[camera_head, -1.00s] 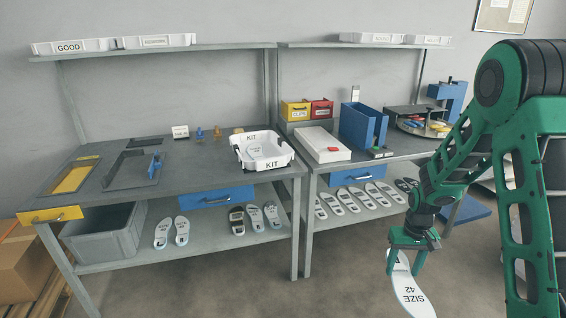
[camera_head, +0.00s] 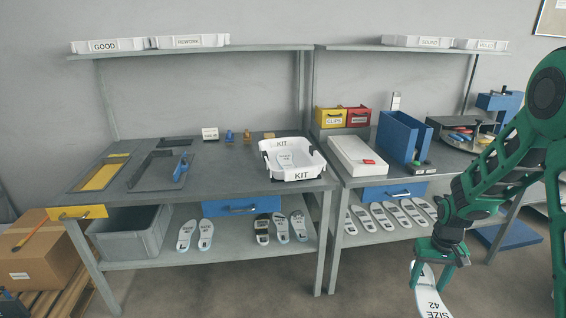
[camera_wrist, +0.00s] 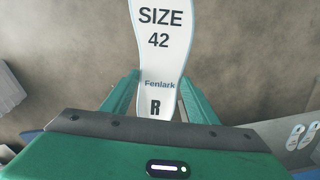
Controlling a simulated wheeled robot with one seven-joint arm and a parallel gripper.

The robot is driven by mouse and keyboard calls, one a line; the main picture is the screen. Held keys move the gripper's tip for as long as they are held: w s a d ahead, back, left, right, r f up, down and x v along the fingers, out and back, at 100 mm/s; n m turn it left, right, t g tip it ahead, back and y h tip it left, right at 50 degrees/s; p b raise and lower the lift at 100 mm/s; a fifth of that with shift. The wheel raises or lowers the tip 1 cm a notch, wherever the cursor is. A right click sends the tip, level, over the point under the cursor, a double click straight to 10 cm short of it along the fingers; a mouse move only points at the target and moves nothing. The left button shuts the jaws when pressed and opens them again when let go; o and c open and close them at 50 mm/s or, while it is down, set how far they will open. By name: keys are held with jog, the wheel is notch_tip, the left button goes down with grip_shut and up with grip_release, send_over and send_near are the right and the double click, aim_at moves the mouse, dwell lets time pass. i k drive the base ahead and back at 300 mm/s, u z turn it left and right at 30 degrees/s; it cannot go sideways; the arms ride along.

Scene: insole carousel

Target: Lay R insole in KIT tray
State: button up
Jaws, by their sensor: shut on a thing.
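My green gripper (camera_head: 441,277) is shut on a white insole, the R insole (camera_head: 430,300), and holds it in the air over the floor in front of the right bench. In the wrist view the R insole (camera_wrist: 160,60) reads "SIZE 42", "Fenlark" and "R", and its lettered end sits between the fingers (camera_wrist: 160,98). The KIT tray (camera_head: 297,174) is a white tray on the right part of the left bench, well to the left of my gripper. A white insole-like piece (camera_head: 285,158) with small print lies in it.
Several insoles (camera_head: 397,214) lie on the right bench's lower shelf, more on the left one (camera_head: 205,234). A white box (camera_head: 357,156) and a blue bin (camera_head: 403,137) stand right of the tray.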

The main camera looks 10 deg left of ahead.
aim_at(299, 162)
jog(key=u, duration=0.3)
jog(key=i, duration=0.55)
jog(key=u, duration=0.5)
